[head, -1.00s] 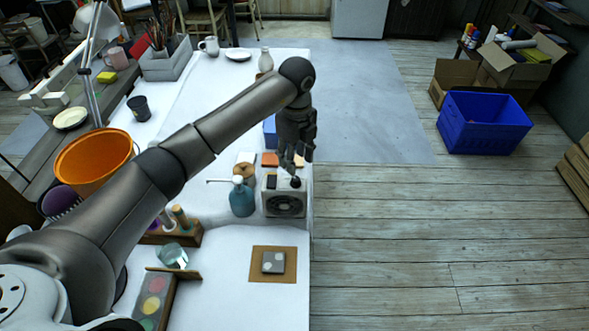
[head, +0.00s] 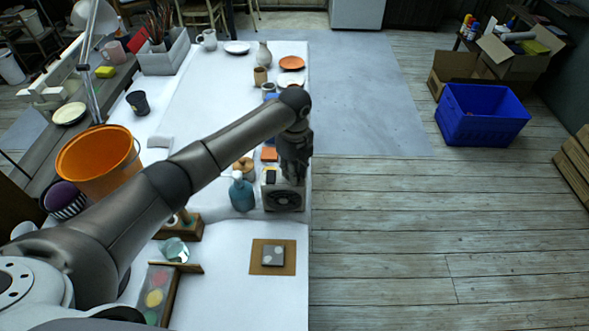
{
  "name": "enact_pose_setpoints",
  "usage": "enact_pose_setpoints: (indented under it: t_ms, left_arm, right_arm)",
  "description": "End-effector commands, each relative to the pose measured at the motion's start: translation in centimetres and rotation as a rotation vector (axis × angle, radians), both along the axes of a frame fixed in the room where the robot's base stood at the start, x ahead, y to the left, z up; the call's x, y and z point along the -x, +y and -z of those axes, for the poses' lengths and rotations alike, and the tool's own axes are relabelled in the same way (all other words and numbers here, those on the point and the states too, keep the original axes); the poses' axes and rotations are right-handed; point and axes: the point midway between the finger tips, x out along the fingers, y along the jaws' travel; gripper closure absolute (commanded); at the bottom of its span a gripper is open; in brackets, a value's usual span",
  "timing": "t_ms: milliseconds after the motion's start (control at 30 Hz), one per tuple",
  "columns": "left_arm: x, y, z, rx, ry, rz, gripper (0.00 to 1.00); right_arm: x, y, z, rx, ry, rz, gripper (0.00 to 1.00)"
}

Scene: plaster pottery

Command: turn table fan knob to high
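The small table fan (head: 284,200) stands on the white table near its right edge, with its dark round grille facing me. My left gripper (head: 293,180) points down at the top of the fan. Its fingertips are at or just above the fan's top right, where the knob is hidden behind them. I cannot tell whether the fingers touch the knob or whether they are open or shut. My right gripper is not in view.
A blue spray bottle (head: 242,192) stands close to the fan's left. A brown board with a grey tile (head: 273,255) lies in front. An orange bucket (head: 98,161) stands at the left.

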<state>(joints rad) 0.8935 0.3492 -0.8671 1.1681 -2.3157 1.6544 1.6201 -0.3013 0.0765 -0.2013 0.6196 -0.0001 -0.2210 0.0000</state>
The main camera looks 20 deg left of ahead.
Motion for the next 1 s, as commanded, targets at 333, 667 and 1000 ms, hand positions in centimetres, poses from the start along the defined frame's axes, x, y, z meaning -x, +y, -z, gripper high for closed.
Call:
enact_pose_setpoints:
  t_ms: [333,667,1000]
  left_arm:
    - [0.0,0.0,0.0,0.000,-0.001,0.009,1.00]
    - [-0.1,0.0,0.2,0.000,-0.003,0.154,1.00]
    - [-0.1,0.0,0.3,-0.001,-0.004,0.460,1.00]
  right_arm:
    - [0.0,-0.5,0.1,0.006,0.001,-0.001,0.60]
    - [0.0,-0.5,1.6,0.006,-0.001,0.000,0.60]
    - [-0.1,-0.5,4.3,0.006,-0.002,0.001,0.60]
